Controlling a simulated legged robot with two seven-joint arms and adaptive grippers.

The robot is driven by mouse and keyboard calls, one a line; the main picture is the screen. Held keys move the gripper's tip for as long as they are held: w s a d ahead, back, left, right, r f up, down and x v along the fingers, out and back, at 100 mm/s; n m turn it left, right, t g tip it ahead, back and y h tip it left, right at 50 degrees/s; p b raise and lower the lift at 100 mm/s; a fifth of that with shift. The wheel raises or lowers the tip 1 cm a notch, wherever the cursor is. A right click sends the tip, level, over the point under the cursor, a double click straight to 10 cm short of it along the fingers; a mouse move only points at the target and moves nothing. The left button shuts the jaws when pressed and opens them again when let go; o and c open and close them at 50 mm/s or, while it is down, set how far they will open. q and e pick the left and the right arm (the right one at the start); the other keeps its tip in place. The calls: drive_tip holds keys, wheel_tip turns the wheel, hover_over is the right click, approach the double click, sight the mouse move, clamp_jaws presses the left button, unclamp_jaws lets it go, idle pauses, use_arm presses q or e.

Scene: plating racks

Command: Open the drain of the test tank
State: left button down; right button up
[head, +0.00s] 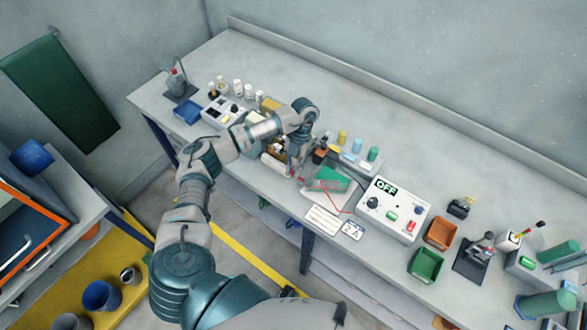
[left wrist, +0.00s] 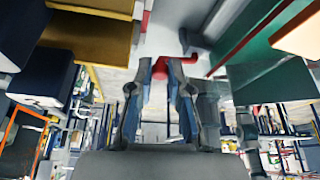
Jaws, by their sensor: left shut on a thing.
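My left gripper (head: 297,168) reaches down at the bench, beside a pale box holding a green panel (head: 332,178). In the left wrist view its two fingers (left wrist: 160,78) are closed on a small red handle (left wrist: 159,66). The handle looks like a drain valve, but I cannot tell for sure which box is the test tank. In the head view my arm and gripper hide most of the handle's area. My right gripper is not in view.
A control box (head: 383,208) with an OFF display stands to the right. Orange (head: 441,233) and green (head: 426,264) bins lie beyond it. Bottles (head: 238,88) stand at the back left. In the left wrist view, a yellow box (left wrist: 92,36) and a green slab (left wrist: 272,82) flank the fingers.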

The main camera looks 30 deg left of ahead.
use_arm(q)
drive_tip(key=c, duration=1.1)
unclamp_jaws()
drive_tip(key=v, duration=1.2)
drive_tip(key=shift+s+a+f, duration=0.1)
drive_tip(key=shift+s, duration=0.05)
